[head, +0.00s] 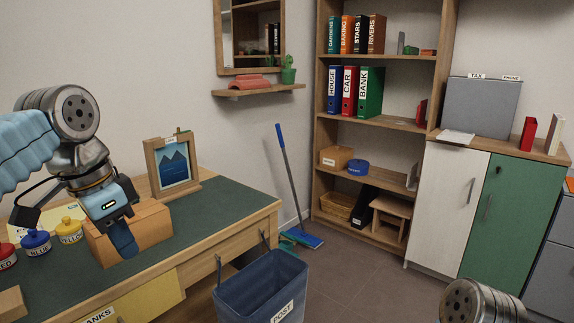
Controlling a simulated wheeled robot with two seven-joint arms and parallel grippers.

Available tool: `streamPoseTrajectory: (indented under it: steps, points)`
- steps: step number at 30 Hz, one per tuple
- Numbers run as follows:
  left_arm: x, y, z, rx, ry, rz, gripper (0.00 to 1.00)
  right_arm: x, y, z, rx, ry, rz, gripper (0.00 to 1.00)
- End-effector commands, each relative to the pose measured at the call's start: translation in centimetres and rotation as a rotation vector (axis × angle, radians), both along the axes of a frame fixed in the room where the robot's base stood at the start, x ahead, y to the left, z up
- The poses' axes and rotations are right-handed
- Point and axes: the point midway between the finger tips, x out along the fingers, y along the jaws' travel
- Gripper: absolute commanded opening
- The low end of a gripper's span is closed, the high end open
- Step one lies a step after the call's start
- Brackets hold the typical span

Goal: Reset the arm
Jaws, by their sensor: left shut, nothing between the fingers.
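My left arm comes in from the left, and my left gripper (124,240) points down in front of a tan wooden block or box (150,224) on the desk. The gripper is shut with nothing seen in it. Whether it touches the box cannot be told. At the bottom right a metal joint of my right arm shows, but the right gripper is out of the picture.
The green-topped desk (225,196) holds a picture frame (173,164) and red, blue and yellow lidded pots (36,241). A blue POST bin (262,287) stands at its right end. A broom (290,175) leans behind. Floor before the shelf (367,121) and cabinets is clear.

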Motion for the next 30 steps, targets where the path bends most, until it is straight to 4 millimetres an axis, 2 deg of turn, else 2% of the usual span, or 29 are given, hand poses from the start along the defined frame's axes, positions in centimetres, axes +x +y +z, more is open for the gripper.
streamPoseTrajectory:
  steps: [11,17,20,23,26,29,30]
  points:
    - [3.3,-1.6,-4.4,-0.021,0.016,0.020,0.00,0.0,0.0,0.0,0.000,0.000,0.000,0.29]
    - [6.0,-3.1,-9.1,-0.046,0.032,0.045,0.00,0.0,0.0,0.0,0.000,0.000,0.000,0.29]
    - [7.5,-4.2,-12.7,-0.067,0.046,0.066,0.00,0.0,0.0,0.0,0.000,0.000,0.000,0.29]
    - [8.9,-5.4,-17.2,-0.093,0.062,0.096,0.00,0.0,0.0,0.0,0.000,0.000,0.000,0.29]
    - [9.9,-7.1,-23.3,-0.129,0.091,0.143,0.00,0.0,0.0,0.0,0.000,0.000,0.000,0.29]
    - [9.7,-9.2,-31.4,-0.179,0.133,0.215,0.00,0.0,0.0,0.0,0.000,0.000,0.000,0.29]
    - [9.1,-10.0,-34.8,-0.200,0.151,0.254,0.00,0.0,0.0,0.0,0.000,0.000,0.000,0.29]
